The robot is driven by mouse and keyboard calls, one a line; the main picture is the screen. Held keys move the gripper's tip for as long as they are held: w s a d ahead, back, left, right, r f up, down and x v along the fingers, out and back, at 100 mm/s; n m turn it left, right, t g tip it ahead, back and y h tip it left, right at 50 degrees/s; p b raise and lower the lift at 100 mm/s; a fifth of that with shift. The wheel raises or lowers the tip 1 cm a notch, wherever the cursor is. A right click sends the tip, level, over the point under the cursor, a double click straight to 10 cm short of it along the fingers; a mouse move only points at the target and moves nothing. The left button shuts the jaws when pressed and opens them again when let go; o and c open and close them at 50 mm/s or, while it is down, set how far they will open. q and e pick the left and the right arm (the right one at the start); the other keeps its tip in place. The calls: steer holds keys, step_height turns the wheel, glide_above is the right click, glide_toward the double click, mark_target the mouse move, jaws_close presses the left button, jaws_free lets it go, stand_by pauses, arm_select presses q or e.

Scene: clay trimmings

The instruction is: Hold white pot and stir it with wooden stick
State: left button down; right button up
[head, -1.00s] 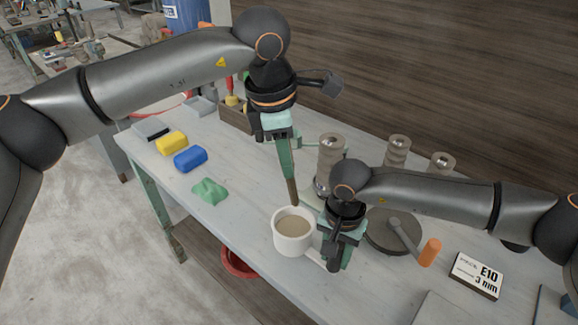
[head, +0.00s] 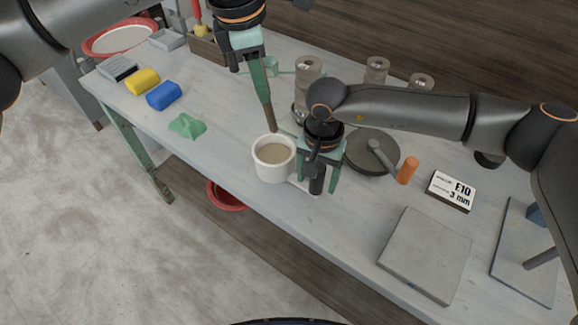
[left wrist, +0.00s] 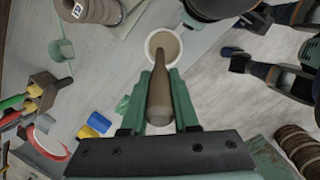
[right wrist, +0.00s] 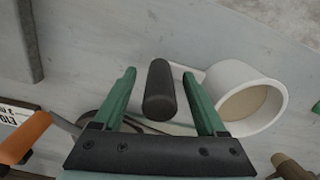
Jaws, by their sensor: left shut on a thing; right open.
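The white pot (head: 268,171) stands upright near the table's front edge with a tan liquid in it. It also shows in the right wrist view (right wrist: 232,77). My left gripper (head: 264,97) is shut on the wooden stick (head: 270,118), which points down. The stick's tip is at the pot's far rim in the head view; I cannot tell whether it touches. The stick shows between the fingers in the left wrist view (left wrist: 160,100). My right gripper (head: 318,182) is open, with the pot's dark handle (right wrist: 160,92) between its fingers.
A dark round disc (head: 371,152) and an orange-handled tool (head: 407,170) lie right of my right gripper. Several stacked rolls (head: 308,72) stand behind. Yellow (head: 143,81) and blue (head: 164,96) blocks and a green lump (head: 187,126) lie left. A grey slab (head: 425,255) lies front right.

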steer(key=shift+r, duration=0.1)
step_height(320, 180, up, 11)
steer(key=shift+r, duration=0.45)
